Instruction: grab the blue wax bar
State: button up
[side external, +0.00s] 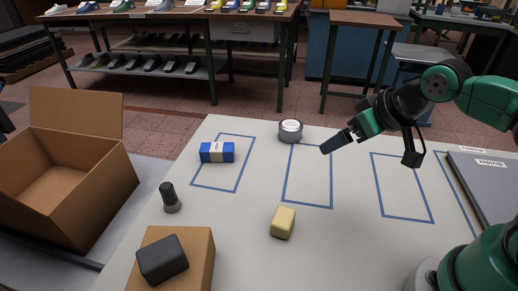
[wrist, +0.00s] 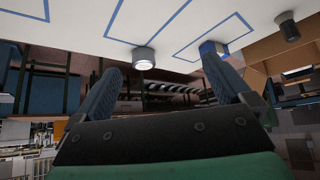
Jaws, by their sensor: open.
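The blue wax bar (side external: 217,152), a blue block with a pale label band around its middle, lies inside the left blue-outlined rectangle on the white table. My gripper (side external: 326,146) is in the air to its right, over the table, clearly apart from it. In the wrist view the two fingers of my gripper (wrist: 160,62) are spread with nothing between them. That view is upside down, and the bar (wrist: 221,46) shows partly hidden behind the right finger's tip.
A round grey tin (side external: 290,131) stands between bar and gripper, farther back. A dark-topped cylinder (side external: 170,198) stands left of a yellow block (side external: 283,222). A dark block (side external: 163,260) sits on a cardboard box (side external: 205,266) in front. An open carton (side external: 75,195) is at left.

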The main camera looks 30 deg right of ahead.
jog(key=shift+c, duration=0.3)
jog(key=m+y, duration=0.8)
jog(key=m, duration=1)
send_over(225, 147)
jog(key=s+d, duration=0.5)
notch_tip(225, 147, down, 5)
jog(key=w+f+m+y, duration=0.1)
jog(key=f+m, duration=0.1)
jog(key=w+a+f+m+y, duration=0.1)
jog(key=f+m, duration=0.1)
jog(key=w+f+m+y, duration=0.1)
jog(key=f+m, duration=0.1)
jog(key=shift+a+f, duration=0.15)
jog(key=shift+a, duration=0.2)
jog(key=shift+w+a+f+y, duration=0.1)
jog(key=shift+a+f+y, duration=0.1)
jog(key=shift+y, duration=0.1)
jog(key=shift+x, duration=2.6)
